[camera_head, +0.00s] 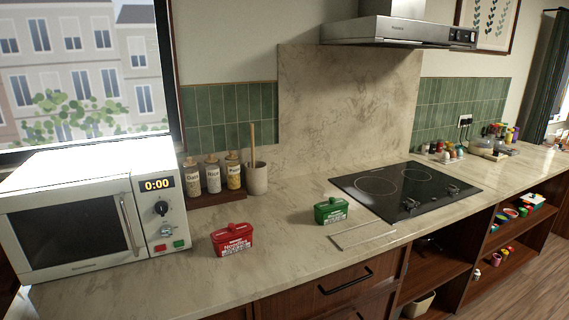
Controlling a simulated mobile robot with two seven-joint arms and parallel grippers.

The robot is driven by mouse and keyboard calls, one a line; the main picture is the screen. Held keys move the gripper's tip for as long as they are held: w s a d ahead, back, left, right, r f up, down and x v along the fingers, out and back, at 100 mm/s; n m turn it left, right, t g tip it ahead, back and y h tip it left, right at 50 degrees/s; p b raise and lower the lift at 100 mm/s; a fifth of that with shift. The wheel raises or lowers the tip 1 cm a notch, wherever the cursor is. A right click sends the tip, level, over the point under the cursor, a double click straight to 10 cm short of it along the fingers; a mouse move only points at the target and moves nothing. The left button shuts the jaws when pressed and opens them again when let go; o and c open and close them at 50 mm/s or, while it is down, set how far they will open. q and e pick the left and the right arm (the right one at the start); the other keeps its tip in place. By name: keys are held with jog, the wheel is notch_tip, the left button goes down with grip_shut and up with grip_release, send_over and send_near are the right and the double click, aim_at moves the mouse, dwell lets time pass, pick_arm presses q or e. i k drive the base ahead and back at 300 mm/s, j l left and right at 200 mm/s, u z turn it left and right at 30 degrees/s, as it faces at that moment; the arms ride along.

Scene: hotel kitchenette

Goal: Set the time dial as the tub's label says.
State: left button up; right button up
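A white microwave (70,219) stands at the left end of the counter with its door shut. Its display (157,184) reads 0:00. A dark round dial (161,208) sits below the display, with a second, lighter knob (166,230) under it. A red tub (232,240) stands on the counter right of the microwave; its white label seems to begin with "Noodles", and the smaller print is too small to read. A green tub (331,210) stands farther right, its label unreadable. Neither of my grippers is in view.
Green and red buttons (169,246) lie below the knobs. Labelled jars (213,175) and a utensil crock (257,178) stand behind. A black cooktop (405,189) is at right, a thin pale frame (362,236) before it. Counter between microwave and red tub is clear.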

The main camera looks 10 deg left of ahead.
aim_at(161, 207)
jog(key=u, duration=1.4)
